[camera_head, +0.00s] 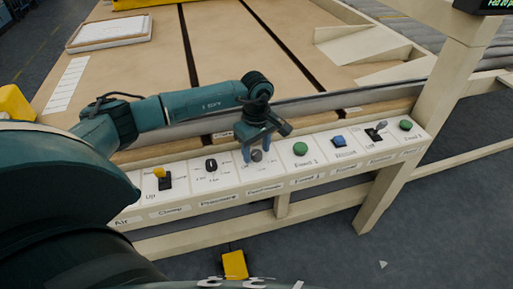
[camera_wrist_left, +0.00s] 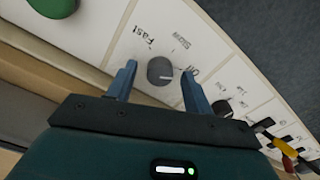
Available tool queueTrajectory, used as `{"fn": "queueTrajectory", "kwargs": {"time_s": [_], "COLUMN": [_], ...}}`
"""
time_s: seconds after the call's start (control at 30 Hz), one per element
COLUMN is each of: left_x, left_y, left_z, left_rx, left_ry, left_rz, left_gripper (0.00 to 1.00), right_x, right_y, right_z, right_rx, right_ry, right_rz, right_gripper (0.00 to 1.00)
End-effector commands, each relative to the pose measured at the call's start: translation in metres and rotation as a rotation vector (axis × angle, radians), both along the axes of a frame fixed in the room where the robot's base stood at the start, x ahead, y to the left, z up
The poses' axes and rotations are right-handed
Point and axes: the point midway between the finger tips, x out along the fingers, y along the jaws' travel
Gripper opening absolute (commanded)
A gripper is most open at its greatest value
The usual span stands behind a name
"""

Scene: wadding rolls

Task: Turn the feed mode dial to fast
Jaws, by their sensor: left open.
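The feed mode dial (camera_head: 257,156) is a small dark grey round knob on the white control panel. In the left wrist view the dial (camera_wrist_left: 160,71) has "Fast" printed to its upper left, "Slow" above right and "Off" at right. A pale mark on its face appears to point right, toward "Off". My left gripper (camera_head: 257,151) is over the dial. In the left wrist view its two blue fingers (camera_wrist_left: 158,68) are apart, one on each side of the dial, with visible gaps. I cannot tell how far the fingertips are from the panel. My right gripper is not in view.
The white panel strip also carries a green button (camera_head: 300,149), a blue button (camera_head: 338,141), a grey lever (camera_head: 376,132), another green button (camera_head: 405,125), a black dial (camera_head: 210,165) and a yellow lever (camera_head: 161,176). The wooden table (camera_head: 150,60) lies behind.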

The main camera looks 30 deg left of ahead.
Motion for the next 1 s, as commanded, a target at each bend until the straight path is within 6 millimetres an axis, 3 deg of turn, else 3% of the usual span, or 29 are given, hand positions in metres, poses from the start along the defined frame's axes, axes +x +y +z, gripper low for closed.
{"fn": "queueTrajectory", "kwargs": {"time_s": [0.07,0.6,1.0], "left_x": [0.0000,-0.0001,0.0001], "left_y": [-0.0001,0.0000,0.0004], "left_z": [0.0000,0.0004,0.0000], "left_rx": [0.000,0.000,0.000], "left_ry": [0.000,0.000,0.000], "left_rz": [0.000,0.000,0.073], "left_gripper": [0.51,0.08,0.07], "right_x": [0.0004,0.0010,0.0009], "right_y": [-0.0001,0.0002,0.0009], "right_z": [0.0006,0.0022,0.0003], "right_rx": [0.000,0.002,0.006], "right_ry": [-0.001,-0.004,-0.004], "right_rz": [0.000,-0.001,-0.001], "right_gripper": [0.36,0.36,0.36]}}
